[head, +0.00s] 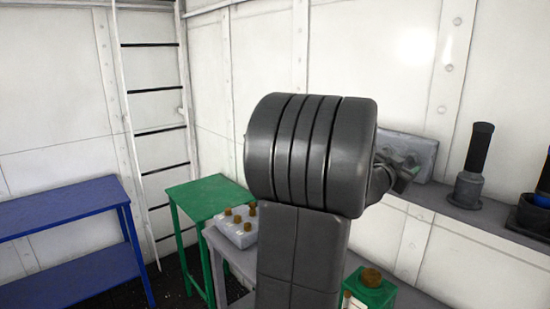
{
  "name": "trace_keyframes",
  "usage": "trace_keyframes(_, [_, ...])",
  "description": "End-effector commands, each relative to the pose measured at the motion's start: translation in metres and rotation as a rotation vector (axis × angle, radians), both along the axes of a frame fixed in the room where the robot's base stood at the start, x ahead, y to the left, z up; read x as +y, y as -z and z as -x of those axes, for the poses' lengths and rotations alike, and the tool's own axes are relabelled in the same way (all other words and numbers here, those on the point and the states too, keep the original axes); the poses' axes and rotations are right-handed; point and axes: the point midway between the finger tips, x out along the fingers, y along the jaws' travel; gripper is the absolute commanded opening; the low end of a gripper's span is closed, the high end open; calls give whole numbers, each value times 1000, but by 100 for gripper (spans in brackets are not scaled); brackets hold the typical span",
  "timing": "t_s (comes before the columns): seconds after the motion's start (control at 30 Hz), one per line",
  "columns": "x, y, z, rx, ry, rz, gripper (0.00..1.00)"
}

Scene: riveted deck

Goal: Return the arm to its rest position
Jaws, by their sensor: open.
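My arm (310,155) rises in the middle of the head view, with a large dark ribbed joint on top of a dark upright link. It hides most of what lies behind it. My gripper (402,174) shows only in small part, just right of the ribbed joint, in front of a pale grey box. By what shows, it is open, and I see nothing held in it.
A grey shelf (470,232) on the right wall carries the pale box (425,150) and dark-handled objects (475,160). Below are a white block with brown knobs (235,232) and a green box (370,292). A green table (207,193), blue bench (60,205) and ladder (155,90) stand left.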

Motion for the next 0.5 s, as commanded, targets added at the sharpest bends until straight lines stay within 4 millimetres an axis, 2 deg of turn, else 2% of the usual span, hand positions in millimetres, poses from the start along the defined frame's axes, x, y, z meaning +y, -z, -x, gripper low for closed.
trace_keyframes(0.2, [-16,0,-13,-1,1,-1,50])
trace_keyframes(0.5, [-16,0,-14,11,0,9,50])
